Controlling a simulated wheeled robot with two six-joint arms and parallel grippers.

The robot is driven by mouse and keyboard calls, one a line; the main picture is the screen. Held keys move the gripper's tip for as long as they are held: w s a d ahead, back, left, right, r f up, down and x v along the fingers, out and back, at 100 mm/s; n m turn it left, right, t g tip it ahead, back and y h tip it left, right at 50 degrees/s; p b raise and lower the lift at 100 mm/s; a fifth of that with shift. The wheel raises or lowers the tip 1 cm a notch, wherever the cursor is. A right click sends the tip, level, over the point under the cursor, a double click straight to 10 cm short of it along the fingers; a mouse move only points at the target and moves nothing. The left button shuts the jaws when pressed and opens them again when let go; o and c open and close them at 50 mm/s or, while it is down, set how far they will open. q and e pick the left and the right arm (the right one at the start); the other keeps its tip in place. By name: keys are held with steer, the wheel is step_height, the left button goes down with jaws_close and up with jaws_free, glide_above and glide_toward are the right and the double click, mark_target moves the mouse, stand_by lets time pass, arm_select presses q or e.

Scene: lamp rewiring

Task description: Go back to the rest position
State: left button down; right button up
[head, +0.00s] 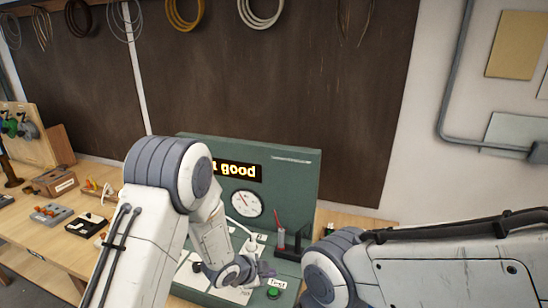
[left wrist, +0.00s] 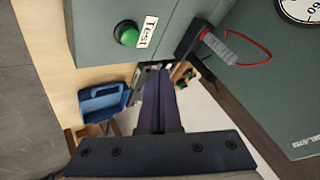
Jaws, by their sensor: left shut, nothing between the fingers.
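My left gripper (head: 264,272) is in front of the green test station (head: 292,173), near its lower right part. Its dark fingers also show in the left wrist view (left wrist: 158,80), closed together with nothing between them. The green test button (left wrist: 127,35), with a "Test" label, is beside the fingers in the left wrist view; it also shows in the head view (head: 273,293). My right arm crosses the lower right of the head view, but its gripper is out of the picture. The station's display (head: 236,171) is lit and ends in "good", with its start hidden by my left arm.
A blue bin-like object (left wrist: 103,103) is below the button in the left wrist view. Small boxes and parts, including a grey block (head: 51,214), stand on the bench at left.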

arm_select(q)
steer(key=s+a+r+n+g+y+b, duration=0.1)
steer(key=s+r+n+g+b, duration=0.1)
steer(key=s, duration=0.8)
steer(key=s+a+r+n+g+y+b, duration=0.1)
steer(key=s+r+n+g+y+b, duration=0.1)
steer(key=s, duration=0.8)
steer(key=s+a+r+n+g+y+b, duration=0.1)
steer(key=s+n+b, duration=0.4)
steer(key=s, duration=0.6)
step_height(320, 180, up, 3)
steer(key=shift+a+f+n+g+y, duration=0.1)
steer(key=shift+a+n+g+y, duration=0.15)
steer(key=shift+g, duration=0.65)
